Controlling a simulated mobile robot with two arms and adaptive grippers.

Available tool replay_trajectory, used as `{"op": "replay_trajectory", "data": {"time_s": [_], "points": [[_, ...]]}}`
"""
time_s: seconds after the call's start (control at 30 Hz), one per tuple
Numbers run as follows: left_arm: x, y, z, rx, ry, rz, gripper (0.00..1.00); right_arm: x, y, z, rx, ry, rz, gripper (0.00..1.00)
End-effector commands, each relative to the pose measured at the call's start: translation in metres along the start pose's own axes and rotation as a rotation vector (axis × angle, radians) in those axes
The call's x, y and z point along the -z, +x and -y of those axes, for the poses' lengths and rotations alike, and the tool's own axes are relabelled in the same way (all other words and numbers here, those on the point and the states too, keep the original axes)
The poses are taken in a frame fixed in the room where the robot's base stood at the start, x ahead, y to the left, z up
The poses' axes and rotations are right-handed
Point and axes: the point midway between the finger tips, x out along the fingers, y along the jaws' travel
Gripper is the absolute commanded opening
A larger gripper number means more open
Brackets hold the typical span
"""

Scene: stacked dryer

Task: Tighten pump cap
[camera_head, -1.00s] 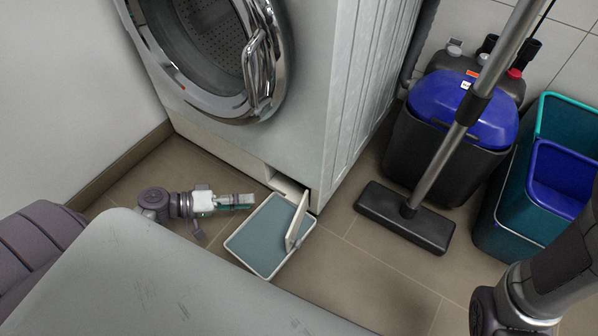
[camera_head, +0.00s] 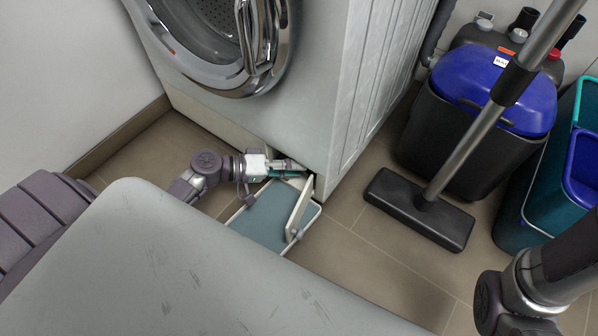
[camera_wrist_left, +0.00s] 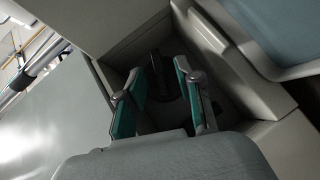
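My left gripper (camera_head: 290,165) is at the low opening in the front of the white machine (camera_head: 345,90). In the left wrist view its two teal-padded fingers (camera_wrist_left: 160,85) are apart and point into the recess (camera_wrist_left: 135,45). A dark part, which looks like the pump cap (camera_wrist_left: 159,68), shows between and beyond the fingers. I cannot tell whether they touch it. The cap is hidden in the head view. The open flap (camera_head: 298,209) stands beside the opening. My right arm is at the lower right of the head view; its gripper is out of frame.
A shallow tray with a teal inside (camera_head: 262,223) lies on the floor before the opening. To the right are a black floor nozzle (camera_head: 418,208) on a metal tube, a blue-lidded black container (camera_head: 490,92) and teal and blue bins (camera_head: 548,190).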

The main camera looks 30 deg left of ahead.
Motion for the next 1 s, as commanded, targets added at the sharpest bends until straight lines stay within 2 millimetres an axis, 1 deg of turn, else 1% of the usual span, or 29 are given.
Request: {"op": "replay_trajectory", "data": {"time_s": [0.03,0.13,0.47,0.5,0.67,0.7,1.0], "points": [[0.0,0.0062,0.0015,-0.001,0.001,-0.001,0.35,0.0017,-0.0048,0.001,0.0,0.0,0.0,0.5],[-0.0001,0.0122,0.0007,-0.001,0.0,0.0,0.35,0.0025,-0.0067,0.0015,0.0,0.0,0.0,0.5],[0.0003,0.0148,-0.0006,0.0,-0.001,-0.001,0.35,0.0025,-0.0065,0.0015,0.001,0.0,-0.001,0.5],[0.0003,0.0147,-0.0006,0.0,-0.001,-0.001,0.29,0.0026,-0.0065,0.0015,0.001,0.0,-0.001,0.5],[0.0002,0.0146,-0.0005,0.0,-0.001,-0.001,0.02,0.0025,-0.0066,0.0015,0.001,0.0,-0.001,0.5],[0.0002,0.0146,-0.0004,0.0,-0.001,-0.001,0.0,0.0026,-0.0066,0.0015,0.001,0.0,-0.001,0.5],[0.0004,0.0142,-0.0014,0.008,0.006,-0.001,0.0,0.0014,-0.0036,0.0008,0.0,0.0,0.0,0.5]]}}
